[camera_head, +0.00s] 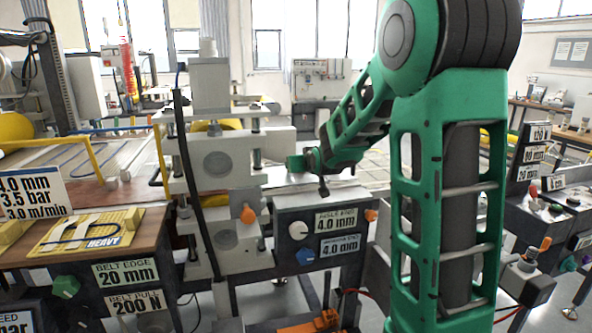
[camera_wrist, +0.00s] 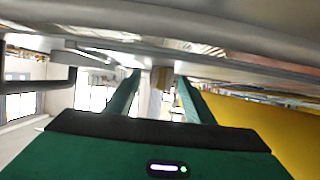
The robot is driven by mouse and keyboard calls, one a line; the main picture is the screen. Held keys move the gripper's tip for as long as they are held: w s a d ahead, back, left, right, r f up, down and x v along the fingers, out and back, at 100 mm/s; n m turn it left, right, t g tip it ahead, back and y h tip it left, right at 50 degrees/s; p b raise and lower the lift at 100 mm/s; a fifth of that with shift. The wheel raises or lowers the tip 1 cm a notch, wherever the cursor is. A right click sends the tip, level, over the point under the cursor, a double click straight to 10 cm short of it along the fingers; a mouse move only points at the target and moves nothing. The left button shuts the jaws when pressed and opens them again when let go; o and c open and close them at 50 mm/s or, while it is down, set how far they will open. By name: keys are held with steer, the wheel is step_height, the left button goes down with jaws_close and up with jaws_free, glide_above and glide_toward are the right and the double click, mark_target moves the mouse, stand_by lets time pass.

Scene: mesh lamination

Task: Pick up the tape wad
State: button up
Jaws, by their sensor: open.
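A small tan, blocky thing (camera_wrist: 163,84) shows in line with that gap, below a grey bar. It may be the tape wad, but I cannot tell for sure, nor how far it is from the fingertips. In the head view I cannot make out the tape wad.
The roller press (camera_head: 222,160) stands close to my gripper. A grey surface (camera_wrist: 250,25) spans the top of the wrist view, close by, with a yellow surface (camera_wrist: 250,125) at right. A control box (camera_head: 320,222) with knobs sits below my gripper. A wooden bench (camera_head: 130,240) is at left.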

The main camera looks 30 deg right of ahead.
steer(key=shift+c, duration=0.5)
steer(key=c, duration=1)
step_height(320, 180, up, 10)
steer(key=shift+f, duration=0.1)
